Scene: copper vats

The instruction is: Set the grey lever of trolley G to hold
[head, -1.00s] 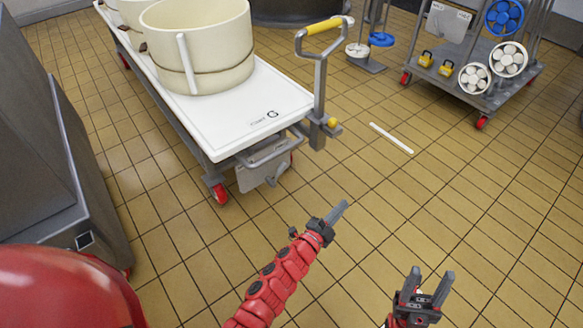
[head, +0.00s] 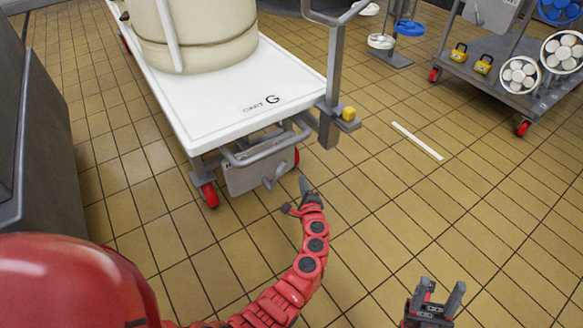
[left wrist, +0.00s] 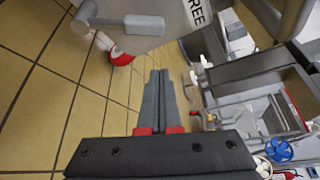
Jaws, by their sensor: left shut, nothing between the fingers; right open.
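Trolley G has a white top (head: 225,112) marked "G" and stands ahead of me at upper left. A grey plate (head: 245,180) hangs under its front end. What looks like the grey lever (head: 277,177) sticks out at that plate. In the left wrist view the lever (left wrist: 142,22) shows close at the top, beside a label reading "FREE" (left wrist: 198,12). My left gripper (head: 304,183) is shut and empty, just right of the lever and apart from it in the head view. My right gripper (head: 441,292) is open and empty at lower right. No "hold" marking is readable.
A grey bar (head: 265,150) crosses the trolley's front above the plate. An upright post (head: 331,85) with a yellow knob (head: 348,113) stands at its right corner. A white strip (head: 416,140) lies on the tiled floor. Another trolley (head: 505,95) stands at upper right.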

